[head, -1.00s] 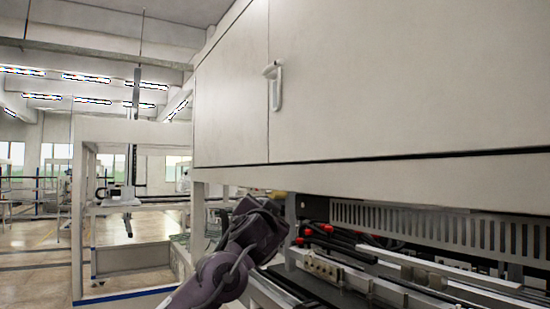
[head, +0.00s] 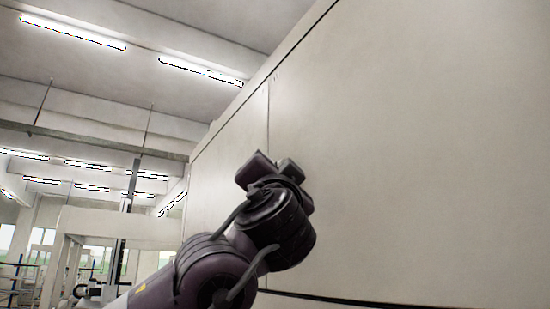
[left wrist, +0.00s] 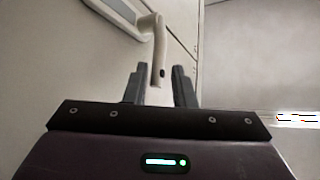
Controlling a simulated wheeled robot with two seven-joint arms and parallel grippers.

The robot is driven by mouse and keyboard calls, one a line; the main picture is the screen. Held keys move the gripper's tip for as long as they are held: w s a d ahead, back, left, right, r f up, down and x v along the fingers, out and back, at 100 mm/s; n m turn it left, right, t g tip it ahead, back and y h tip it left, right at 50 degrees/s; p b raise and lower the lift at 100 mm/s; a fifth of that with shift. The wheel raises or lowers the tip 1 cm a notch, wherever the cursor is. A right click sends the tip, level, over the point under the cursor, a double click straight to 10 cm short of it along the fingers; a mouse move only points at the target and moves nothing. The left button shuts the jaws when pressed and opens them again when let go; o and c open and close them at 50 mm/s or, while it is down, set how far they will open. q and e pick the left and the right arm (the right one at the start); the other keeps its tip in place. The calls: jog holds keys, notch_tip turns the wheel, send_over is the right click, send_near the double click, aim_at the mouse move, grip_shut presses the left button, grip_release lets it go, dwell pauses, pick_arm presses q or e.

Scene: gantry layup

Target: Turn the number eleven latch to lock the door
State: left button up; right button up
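The door latch (left wrist: 158,45) shows in the left wrist view as a pale lever whose free end points toward my gripper. Its mounting plate (left wrist: 120,14) is on the cabinet door at the upper left. My left gripper (left wrist: 158,82) is open, its two dark fingers on either side of the lever's free end. I cannot tell whether they touch it. In the head view my left gripper (head: 272,163) is raised in front of the door seam, and my arm hides the latch there. No number is readable. My right gripper is not in view.
The large pale cabinet doors (head: 400,140) fill the right of the head view, with a vertical seam (head: 268,115) between them and a dark gap (head: 340,299) below. A white frame (head: 92,225) stands at the lower left. Ceiling lights (head: 75,32) are overhead.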

pick_arm(q)
jog(key=p+x, duration=0.2)
jog(key=x, duration=0.1)
jog(key=shift+w+r, duration=0.25)
jog(key=shift+r, duration=0.05)
jog(key=shift+w, duration=0.65)
jog(key=shift+s, duration=0.2)
grip_shut()
jog(key=shift+a, duration=0.1)
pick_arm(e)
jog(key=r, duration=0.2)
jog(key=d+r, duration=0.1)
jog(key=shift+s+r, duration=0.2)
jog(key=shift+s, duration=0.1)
